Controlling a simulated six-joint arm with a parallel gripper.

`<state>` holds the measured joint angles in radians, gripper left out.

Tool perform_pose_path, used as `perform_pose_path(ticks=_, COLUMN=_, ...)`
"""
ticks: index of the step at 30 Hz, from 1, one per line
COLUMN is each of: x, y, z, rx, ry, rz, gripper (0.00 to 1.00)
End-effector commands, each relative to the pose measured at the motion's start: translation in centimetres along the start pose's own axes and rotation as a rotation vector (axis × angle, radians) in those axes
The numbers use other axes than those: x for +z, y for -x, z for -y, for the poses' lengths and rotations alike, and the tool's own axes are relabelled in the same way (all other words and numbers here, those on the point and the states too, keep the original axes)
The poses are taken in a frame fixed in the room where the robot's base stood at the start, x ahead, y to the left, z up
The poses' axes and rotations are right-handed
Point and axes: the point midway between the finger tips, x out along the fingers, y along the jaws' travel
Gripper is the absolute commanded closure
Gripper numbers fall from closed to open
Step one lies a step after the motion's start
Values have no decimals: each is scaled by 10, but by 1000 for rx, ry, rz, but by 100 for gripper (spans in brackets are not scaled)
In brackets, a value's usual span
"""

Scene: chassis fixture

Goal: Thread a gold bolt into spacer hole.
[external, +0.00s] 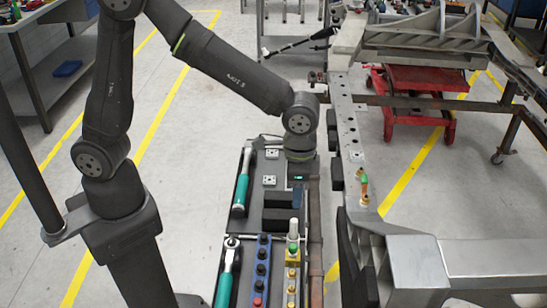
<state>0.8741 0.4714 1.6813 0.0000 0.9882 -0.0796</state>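Several gold bolts (291,273) stand in a row in a rack at the front of the tray, right of a blue rack (263,270) of black-topped pieces. On the chassis rail (350,150) to the right stand a small green-and-orange piece (364,183) and a gold-coloured piece (365,199); I cannot tell which is the spacer, and no hole can be made out. My gripper (298,192) points down over the tray, left of the rail and behind the bolt row. Its fingers are dark and small against the tray, so their opening and any held bolt cannot be made out.
The tray (240,222) also holds two teal-handled ratchet tools (242,183) (227,272), black blocks (280,212) and a white-and-green upright piece (294,230). A large grey beam (410,260) stands at the front right. A red lift cart (415,95) is behind the rail.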

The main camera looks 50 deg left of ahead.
Motion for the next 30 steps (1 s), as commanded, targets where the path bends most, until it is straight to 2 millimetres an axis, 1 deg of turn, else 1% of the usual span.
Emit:
perform_pose_path(ticks=2, x=-2, y=-16, z=0, rx=0, ry=-31, rz=6, gripper=62)
perform_pose_path(ticks=5, x=-6, y=-50, z=-1, rx=0, ry=-107, rz=10, gripper=62)
perform_pose_path(ticks=6, x=-7, y=-67, z=-1, rx=0, ry=-147, rz=11, gripper=62)
perform_pose_path(ticks=8, x=-9, y=-94, z=-1, rx=0, ry=-211, rz=12, gripper=62)
perform_pose_path(ticks=9, x=-9, y=-112, z=-1, rx=1, ry=-254, rz=12, gripper=62)
perform_pose_path(ticks=12, x=-7, y=-152, z=-1, rx=1, ry=-353, rz=10, gripper=62)
perform_pose_path(ticks=15, x=-3, y=-183, z=-1, rx=1, ry=-432, rz=8, gripper=62)
perform_pose_path(ticks=18, x=0, y=-202, z=0, rx=1, ry=-484, rz=4, gripper=62)
perform_pose_path(ticks=26, x=2, y=-223, z=0, rx=0, ry=-517, rz=2, gripper=62)
perform_pose_path(ticks=30, x=2, y=-240, z=0, rx=1, ry=-516, rz=4, gripper=62)
